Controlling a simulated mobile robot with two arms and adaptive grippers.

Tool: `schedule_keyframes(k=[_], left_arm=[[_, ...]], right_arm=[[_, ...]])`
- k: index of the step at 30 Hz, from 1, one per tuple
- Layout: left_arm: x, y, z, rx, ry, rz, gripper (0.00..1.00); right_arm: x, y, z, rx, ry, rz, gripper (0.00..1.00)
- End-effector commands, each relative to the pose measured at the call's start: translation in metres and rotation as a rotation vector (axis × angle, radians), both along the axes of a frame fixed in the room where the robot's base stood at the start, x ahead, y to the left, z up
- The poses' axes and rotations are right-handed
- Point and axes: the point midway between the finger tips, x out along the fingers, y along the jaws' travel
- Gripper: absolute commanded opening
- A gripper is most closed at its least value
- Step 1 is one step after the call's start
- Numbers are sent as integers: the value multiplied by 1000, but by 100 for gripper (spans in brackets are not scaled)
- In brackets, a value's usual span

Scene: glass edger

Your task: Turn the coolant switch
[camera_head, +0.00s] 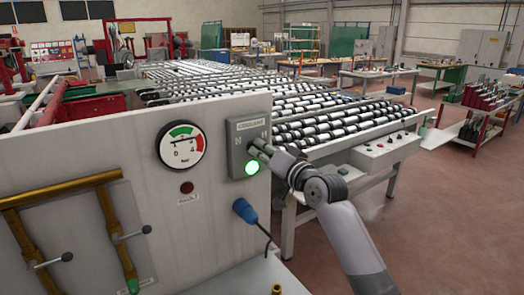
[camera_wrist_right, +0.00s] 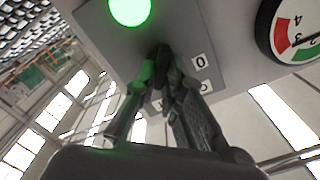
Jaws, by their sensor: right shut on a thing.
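The coolant switch box (camera_head: 237,137) is a grey plate labelled COOLANT on the pale machine panel, with a lit green lamp (camera_head: 252,167) at its lower edge. My right gripper (camera_head: 258,152) reaches in from the right at the box. In the right wrist view the right gripper (camera_wrist_right: 163,75) is shut on the dark switch knob (camera_wrist_right: 161,55), between the green lamp (camera_wrist_right: 130,9) and a label marked 0 (camera_wrist_right: 199,61). The fingers hide much of the knob, so its exact angle is hard to tell. My left gripper is not in view.
A round pressure gauge (camera_head: 183,146) is left of the box, with a red button (camera_head: 187,187) below it. A blue plug (camera_head: 244,210) with a cable sticks out below the box. Brass pipes with lever valves (camera_head: 107,225) are at lower left. A roller conveyor (camera_head: 330,122) stands behind.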

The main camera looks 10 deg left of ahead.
Motion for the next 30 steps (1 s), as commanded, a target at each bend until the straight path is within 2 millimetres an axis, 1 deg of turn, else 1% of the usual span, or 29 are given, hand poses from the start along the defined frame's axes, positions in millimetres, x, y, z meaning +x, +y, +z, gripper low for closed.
schedule_keyframes(k=[4, 5, 14, 24, 26, 30], left_arm=[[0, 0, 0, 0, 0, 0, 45], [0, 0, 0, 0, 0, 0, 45], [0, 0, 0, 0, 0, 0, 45], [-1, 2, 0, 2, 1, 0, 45], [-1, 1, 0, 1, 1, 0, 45], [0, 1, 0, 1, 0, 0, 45]], right_arm=[[0, 0, -1, 2, 4, 0, 0], [0, 0, -1, 2, 4, 0, 11], [0, 0, 0, 1, 1, 0, 30], [-1, -2, 0, 1, -1, -1, 30], [-3, -4, 0, 1, -1, 0, 30], [-14, -15, 0, 1, -1, 1, 30]])
